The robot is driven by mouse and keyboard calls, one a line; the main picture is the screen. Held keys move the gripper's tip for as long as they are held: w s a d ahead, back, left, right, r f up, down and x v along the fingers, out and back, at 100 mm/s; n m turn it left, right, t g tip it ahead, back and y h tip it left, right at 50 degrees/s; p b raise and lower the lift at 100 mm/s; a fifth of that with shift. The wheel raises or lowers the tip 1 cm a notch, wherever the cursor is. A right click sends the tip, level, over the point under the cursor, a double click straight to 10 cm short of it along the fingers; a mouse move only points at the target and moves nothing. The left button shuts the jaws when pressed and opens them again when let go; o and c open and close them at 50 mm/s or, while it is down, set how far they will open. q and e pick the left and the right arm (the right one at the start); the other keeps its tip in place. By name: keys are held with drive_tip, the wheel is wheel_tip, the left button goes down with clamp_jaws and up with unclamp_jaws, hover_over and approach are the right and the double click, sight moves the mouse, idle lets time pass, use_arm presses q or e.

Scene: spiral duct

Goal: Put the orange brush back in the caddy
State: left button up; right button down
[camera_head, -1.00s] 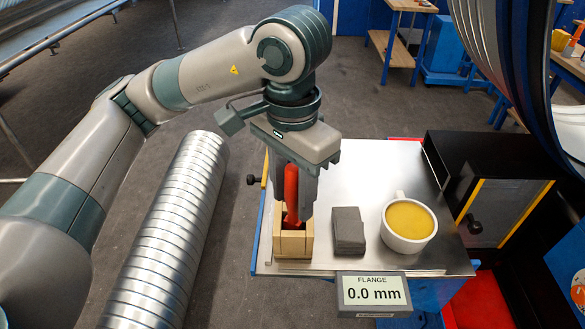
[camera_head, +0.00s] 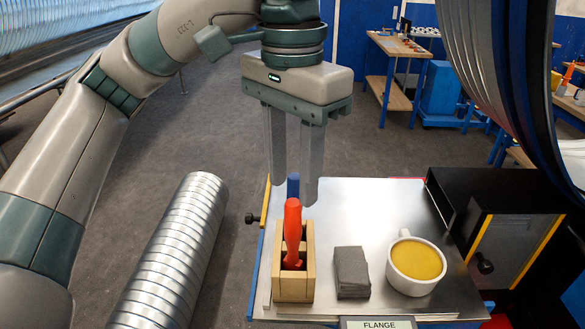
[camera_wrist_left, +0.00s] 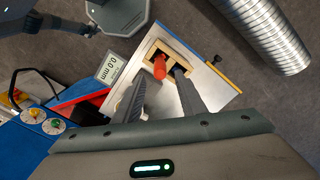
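The orange-red brush (camera_head: 293,225) stands upright in the wooden caddy (camera_head: 294,286), its handle rising above the rim. Its lower end is hidden inside the caddy. My left gripper (camera_head: 295,192) is open and empty above the handle, its two fingers apart and clear of the brush. In the left wrist view the brush (camera_wrist_left: 160,67) shows end-on inside the caddy (camera_wrist_left: 181,52), with the open left gripper (camera_wrist_left: 160,74) around its line of sight. My right gripper is in neither view.
A grey block (camera_head: 351,273) and a white cup (camera_head: 413,283) of yellow-orange contents stand right of the caddy on the metal tabletop (camera_head: 365,215). A ribbed silver duct (camera_head: 178,250) lies left of the table. A black box (camera_head: 500,215) stands at the right.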

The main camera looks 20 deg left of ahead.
use_arm(q)
drive_tip(key=shift+r, duration=0.7)
drive_tip(key=shift+s, duration=0.1)
